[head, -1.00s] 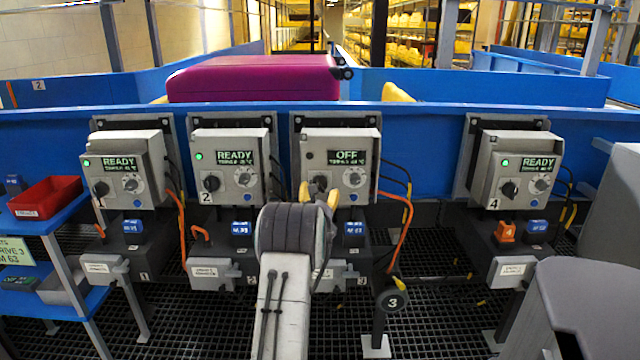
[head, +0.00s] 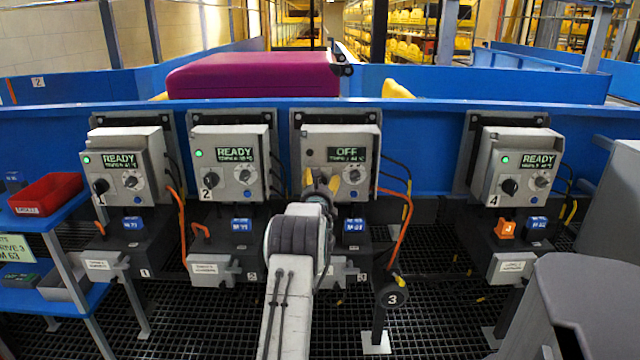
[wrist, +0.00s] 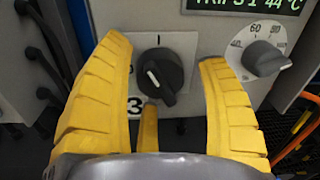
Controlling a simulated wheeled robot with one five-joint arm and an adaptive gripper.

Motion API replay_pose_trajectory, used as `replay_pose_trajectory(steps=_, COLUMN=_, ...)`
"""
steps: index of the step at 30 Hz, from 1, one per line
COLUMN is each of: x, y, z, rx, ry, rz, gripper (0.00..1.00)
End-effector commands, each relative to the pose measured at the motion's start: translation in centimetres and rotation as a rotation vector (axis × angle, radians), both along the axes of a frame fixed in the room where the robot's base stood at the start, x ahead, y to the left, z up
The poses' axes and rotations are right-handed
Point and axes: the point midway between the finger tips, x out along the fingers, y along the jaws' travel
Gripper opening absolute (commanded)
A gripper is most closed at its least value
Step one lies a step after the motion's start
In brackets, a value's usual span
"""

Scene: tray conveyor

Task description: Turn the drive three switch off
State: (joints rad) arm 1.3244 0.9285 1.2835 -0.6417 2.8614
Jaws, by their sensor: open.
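The drive three box (head: 337,155) is third from the left in the head view, and its display (head: 346,155) reads OFF. In the wrist view its black rotary switch (wrist: 160,77) has its white mark turned toward the upper left, away from the "I" above it. A "3" label (wrist: 135,106) sits below left of the switch. My gripper (wrist: 170,75) is open, with yellow fingers to the left and right of the switch and a third finger below it. I cannot tell whether any finger touches the switch. In the head view my gripper (head: 321,183) partly hides the switch.
Drive boxes one (head: 125,165), two (head: 231,163) and four (head: 518,165) show READY with green lamps. A grey dial (wrist: 266,57) is right of the switch. Orange cables (head: 404,225) hang right of box three. A red bin (head: 45,194) is at left.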

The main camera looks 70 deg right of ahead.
Motion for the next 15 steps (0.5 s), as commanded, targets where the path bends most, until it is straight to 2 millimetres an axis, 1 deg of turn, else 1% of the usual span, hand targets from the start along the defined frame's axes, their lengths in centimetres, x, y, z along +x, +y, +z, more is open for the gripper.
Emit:
replay_pose_trajectory(steps=11, x=0.04, y=-0.18, z=-0.05, rx=0.001, ry=0.000, rz=0.000, gripper=0.68)
replay_pose_trajectory(steps=12, x=0.04, y=-0.17, z=-0.05, rx=0.001, ry=0.000, rz=0.000, gripper=0.69)
replay_pose_trajectory(steps=15, x=0.05, y=-0.16, z=-0.04, rx=0.001, ry=0.000, rz=0.000, gripper=0.60)
